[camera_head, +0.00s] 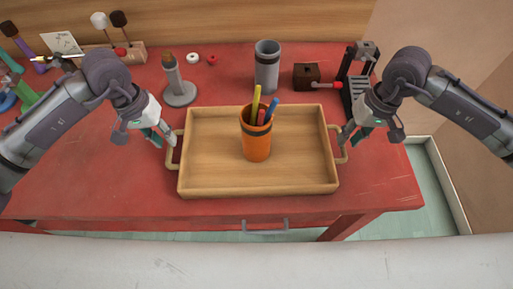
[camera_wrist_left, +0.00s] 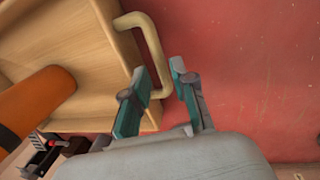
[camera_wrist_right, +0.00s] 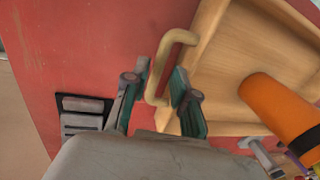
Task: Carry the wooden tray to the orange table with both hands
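The wooden tray (camera_head: 215,181) lies flat on a red table (camera_head: 95,180), with a looped handle at each end. An orange cup (camera_head: 256,145) holding several pens stands upright in it. My left gripper (camera_head: 167,138) is at the left handle (camera_head: 171,153); in the left wrist view its open fingers (camera_wrist_left: 160,84) lie either side of the handle (camera_wrist_left: 150,40). My right gripper (camera_head: 347,134) is at the right handle (camera_head: 343,150); in the right wrist view its open fingers (camera_wrist_right: 162,82) straddle the handle (camera_wrist_right: 175,40). I see no orange table.
Behind the tray stand a grey stand (camera_head: 178,92), a grey cylinder (camera_head: 267,66), a small dark box with a red handle (camera_head: 307,76) and a black rack (camera_head: 355,80). Coloured items crowd the left end. Bare tabletop lies left of the tray. The table has a drawer handle (camera_head: 265,227) in front.

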